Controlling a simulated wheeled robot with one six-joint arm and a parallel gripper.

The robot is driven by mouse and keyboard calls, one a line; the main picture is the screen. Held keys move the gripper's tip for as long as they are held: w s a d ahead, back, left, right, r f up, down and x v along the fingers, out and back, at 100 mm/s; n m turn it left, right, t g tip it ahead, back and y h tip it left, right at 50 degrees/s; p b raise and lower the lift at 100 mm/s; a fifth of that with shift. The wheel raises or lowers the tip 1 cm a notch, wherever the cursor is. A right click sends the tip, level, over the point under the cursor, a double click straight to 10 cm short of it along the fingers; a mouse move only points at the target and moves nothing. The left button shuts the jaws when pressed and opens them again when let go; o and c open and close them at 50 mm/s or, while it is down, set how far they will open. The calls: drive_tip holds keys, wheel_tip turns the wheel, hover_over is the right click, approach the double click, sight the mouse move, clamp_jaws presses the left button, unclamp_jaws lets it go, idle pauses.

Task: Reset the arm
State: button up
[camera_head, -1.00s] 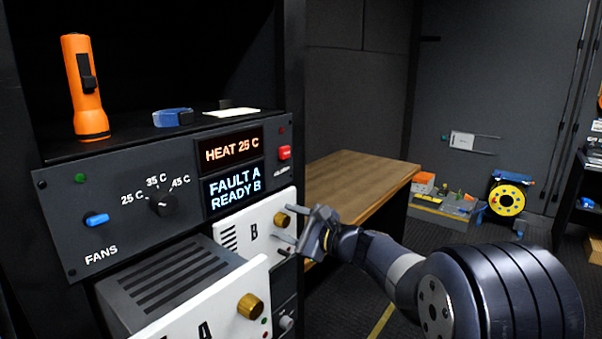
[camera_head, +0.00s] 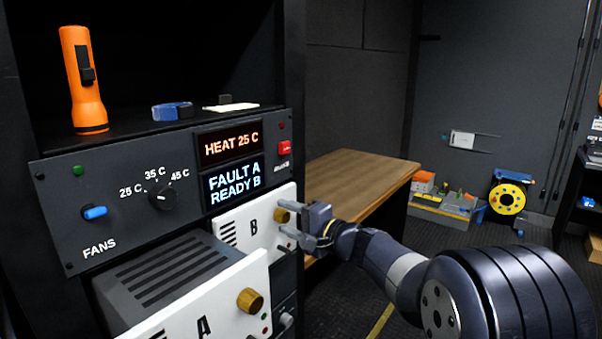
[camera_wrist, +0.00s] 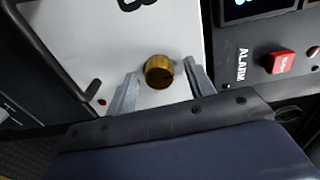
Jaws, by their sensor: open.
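My gripper (camera_head: 287,218) is at the right end of the white front of module B (camera_head: 238,232). In the wrist view my gripper (camera_wrist: 158,85) is open, with one finger on each side of the brass knob (camera_wrist: 159,72) on that front. I cannot tell whether the fingers touch the knob. The same brass knob shows in the head view (camera_head: 282,215). Module A (camera_head: 190,315) is pulled out of the rack, with its vented top and its own brass knob (camera_head: 250,301) in view.
The control panel (camera_head: 130,215) above reads HEAT 25 C, FAULT A and READY B. Its red alarm button (camera_wrist: 284,62) is close to the fingers. An orange flashlight (camera_head: 83,80) stands on the shelf. A wooden table (camera_head: 355,175) is behind my gripper; floor is open at right.

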drive_tip(key=n+p, duration=0.1)
drive_tip(key=n, duration=0.1)
drive_tip(key=shift+n, duration=0.7)
